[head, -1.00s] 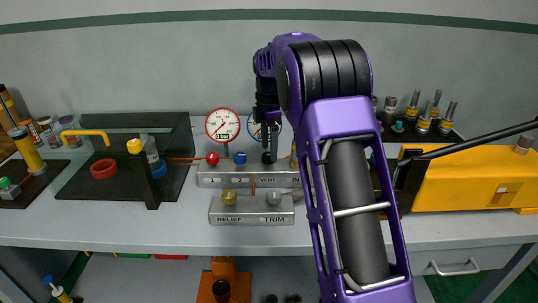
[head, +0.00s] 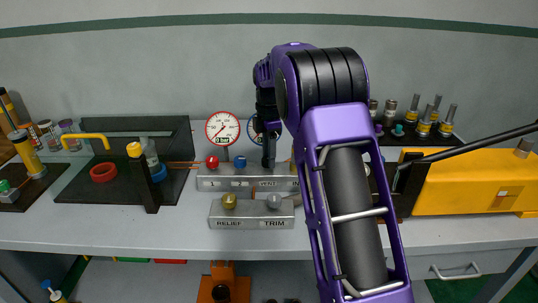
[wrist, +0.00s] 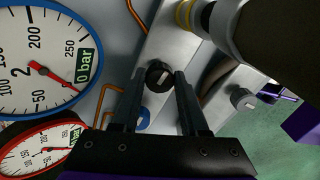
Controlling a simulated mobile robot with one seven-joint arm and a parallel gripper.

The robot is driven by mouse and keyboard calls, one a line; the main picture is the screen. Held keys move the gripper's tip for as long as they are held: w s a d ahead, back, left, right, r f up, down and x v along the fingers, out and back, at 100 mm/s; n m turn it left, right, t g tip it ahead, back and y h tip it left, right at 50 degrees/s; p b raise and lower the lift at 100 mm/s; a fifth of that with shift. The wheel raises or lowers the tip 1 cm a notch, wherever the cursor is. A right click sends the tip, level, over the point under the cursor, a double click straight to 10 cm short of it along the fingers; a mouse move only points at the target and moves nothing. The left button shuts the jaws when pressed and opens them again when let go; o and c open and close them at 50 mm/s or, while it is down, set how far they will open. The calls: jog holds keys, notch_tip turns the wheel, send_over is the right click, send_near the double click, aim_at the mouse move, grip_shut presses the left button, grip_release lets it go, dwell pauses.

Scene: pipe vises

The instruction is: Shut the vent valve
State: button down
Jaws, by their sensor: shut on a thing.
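The vent valve's black knob (wrist: 159,76) stands on the grey metal block (wrist: 158,105), seen in the wrist view. My gripper (wrist: 160,82) is shut on this knob, with one finger on each side of it. In the head view my gripper (head: 268,164) reaches down from above to the block (head: 215,183) marked VENT. There the knob is hidden behind the fingers, and the VENT label is partly covered.
The red knob (head: 212,161) and blue knob (head: 239,161) stand left of my gripper. The gauge (head: 222,129) reads 0 bar. In front sits the RELIEF and TRIM block (head: 250,213) with a brass knob (head: 229,201) and a grey knob (head: 273,201).

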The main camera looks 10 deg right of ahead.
jog(key=shift+r+m+p, duration=0.1)
jog(key=shift+m+p, duration=1.2)
jog(key=shift+m, duration=0.1)
jog(key=m+p, duration=0.3)
jog(key=m, duration=0.2)
jog(key=shift+s, duration=0.15)
jog(key=m+p, duration=0.2)
jog(key=m, duration=0.3)
jog(key=shift+a+m+p, duration=0.1)
jog(key=shift+m+p, duration=0.5)
jog(key=shift+m, duration=1.4)
jog(key=shift+c, duration=2.1)
grip_release()
